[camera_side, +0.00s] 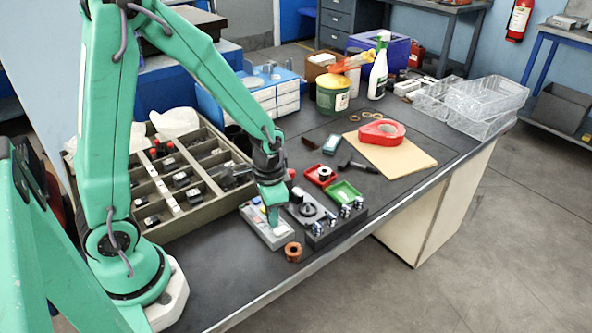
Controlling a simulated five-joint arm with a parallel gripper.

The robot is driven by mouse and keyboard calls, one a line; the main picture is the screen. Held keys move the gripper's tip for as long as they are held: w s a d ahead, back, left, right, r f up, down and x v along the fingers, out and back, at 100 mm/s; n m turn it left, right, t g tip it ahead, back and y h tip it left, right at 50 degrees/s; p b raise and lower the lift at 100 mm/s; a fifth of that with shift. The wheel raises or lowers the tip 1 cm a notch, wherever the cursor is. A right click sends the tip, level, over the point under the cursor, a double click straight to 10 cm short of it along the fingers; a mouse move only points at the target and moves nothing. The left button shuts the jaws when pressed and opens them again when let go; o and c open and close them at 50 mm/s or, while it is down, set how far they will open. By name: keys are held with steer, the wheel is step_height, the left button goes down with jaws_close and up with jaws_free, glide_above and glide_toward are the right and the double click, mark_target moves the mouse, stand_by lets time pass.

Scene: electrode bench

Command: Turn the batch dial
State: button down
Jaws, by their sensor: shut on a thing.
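A light grey box (282,240) sits on the dark bench, with small coloured parts on its top. My gripper (273,222) points down onto the top of this box. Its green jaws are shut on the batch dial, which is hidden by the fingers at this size. The dial's angle and markings cannot be made out.
A dark block (318,240) with several round metal pieces stands close to the right of the box. A copper-coloured ring (293,252) lies in front. A compartment tray (185,228) stands left. Red (320,176) and green (343,192) small trays lie behind the block.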

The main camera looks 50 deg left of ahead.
steer(key=m, duration=0.6)
steer(key=shift+m, duration=0.4)
steer(key=m, duration=0.3)
steer(key=shift+r+m, duration=0.1)
steer(key=shift+m, duration=2)
steer(key=shift+d, duration=0.1)
steer(key=c, duration=1.6)
jaws_free()
steer(key=shift+r, duration=0.1)
steer(key=shift+r, duration=3.8)
